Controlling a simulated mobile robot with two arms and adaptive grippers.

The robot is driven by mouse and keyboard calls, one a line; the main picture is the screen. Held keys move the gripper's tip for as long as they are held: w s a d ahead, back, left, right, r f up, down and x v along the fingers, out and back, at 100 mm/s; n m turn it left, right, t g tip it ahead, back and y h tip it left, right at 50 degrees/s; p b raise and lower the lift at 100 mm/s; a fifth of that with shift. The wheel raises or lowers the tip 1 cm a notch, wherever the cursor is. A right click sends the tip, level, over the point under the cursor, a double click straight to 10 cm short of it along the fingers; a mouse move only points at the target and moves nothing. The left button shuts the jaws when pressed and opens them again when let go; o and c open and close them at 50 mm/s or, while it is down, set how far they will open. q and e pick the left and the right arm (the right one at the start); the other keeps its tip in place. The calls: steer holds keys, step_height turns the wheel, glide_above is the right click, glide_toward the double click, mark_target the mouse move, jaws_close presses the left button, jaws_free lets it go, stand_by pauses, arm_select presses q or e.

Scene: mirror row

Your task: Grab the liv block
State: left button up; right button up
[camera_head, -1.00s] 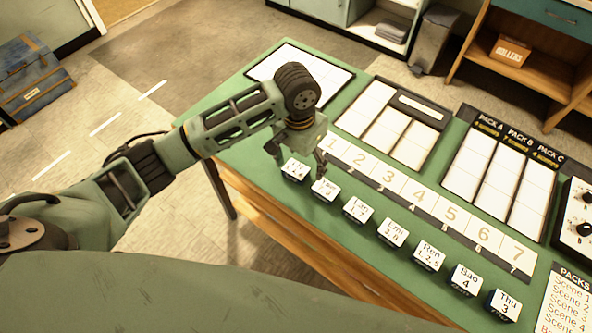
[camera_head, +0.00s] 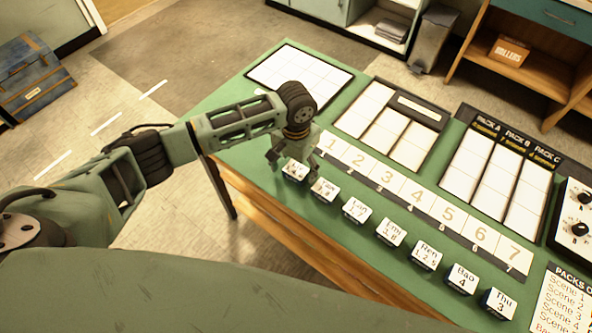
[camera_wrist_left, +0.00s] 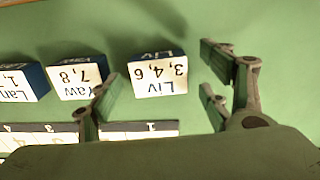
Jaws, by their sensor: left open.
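The Liv block (camera_head: 295,171) is a small dark-blue block with a white top, at the left end of a row of name blocks on the green table (camera_head: 262,205). My left gripper (camera_head: 295,161) is open above it, fingers pointing down, partly covering the block's top. My right gripper is not in view.
The Yaw block (camera_head: 325,190) sits close beside it; it also shows in the left wrist view (camera_wrist_left: 78,78), near one finger. More name blocks continue right. A numbered strip (camera_head: 420,205) lies behind the row, with white-panelled boards (camera_head: 395,125) beyond.

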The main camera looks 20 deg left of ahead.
arm_select(q)
steer(key=shift+c, duration=0.5)
steer(key=c, duration=1.2)
steer(key=shift+o, duration=0.2)
